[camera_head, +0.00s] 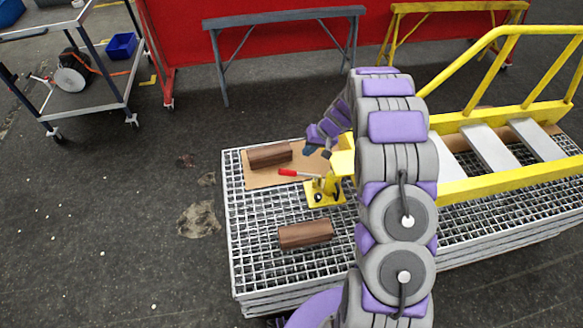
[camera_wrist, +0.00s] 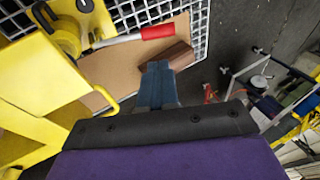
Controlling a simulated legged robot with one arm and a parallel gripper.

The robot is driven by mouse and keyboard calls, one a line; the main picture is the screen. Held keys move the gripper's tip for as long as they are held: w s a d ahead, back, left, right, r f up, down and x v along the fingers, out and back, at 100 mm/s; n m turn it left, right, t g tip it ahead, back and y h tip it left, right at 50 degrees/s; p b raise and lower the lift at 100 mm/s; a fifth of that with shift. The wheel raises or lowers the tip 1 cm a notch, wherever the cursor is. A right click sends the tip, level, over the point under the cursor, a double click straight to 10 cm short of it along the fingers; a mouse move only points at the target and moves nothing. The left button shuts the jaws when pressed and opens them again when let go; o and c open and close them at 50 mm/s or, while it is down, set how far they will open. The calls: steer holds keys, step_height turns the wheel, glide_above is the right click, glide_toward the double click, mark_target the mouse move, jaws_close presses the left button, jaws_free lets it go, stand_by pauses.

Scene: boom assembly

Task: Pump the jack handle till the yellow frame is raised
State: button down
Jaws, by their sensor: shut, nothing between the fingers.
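The jack handle, a thin rod with a red grip (camera_head: 287,172), sticks out to the left of the yellow jack (camera_head: 322,192) on the metal grating. In the wrist view the red grip (camera_wrist: 158,32) lies beyond my fingertips, apart from them. The yellow frame (camera_head: 510,175) is a ladder-like structure with grey rungs and a railing; its left end lies over the jack, partly hidden by my arm. My gripper (camera_head: 310,149) is shut and empty, just above and beyond the red grip; its fingers show in the wrist view (camera_wrist: 158,75).
Two brown wooden blocks (camera_head: 269,155) (camera_head: 306,234) lie on the grating platform (camera_head: 250,250), the far one on a cardboard sheet (camera_head: 250,176). A cart (camera_head: 110,100) stands back left. Sawhorses (camera_head: 285,17) stand behind. Floor at left is clear.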

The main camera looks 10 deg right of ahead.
mark_target(292, 172)
steer(key=shift+d+r, duration=0.1)
steer(key=shift+r, duration=0.1)
stand_by(0.3)
steer(key=b+x, duration=0.3)
steer(key=x, duration=1.1)
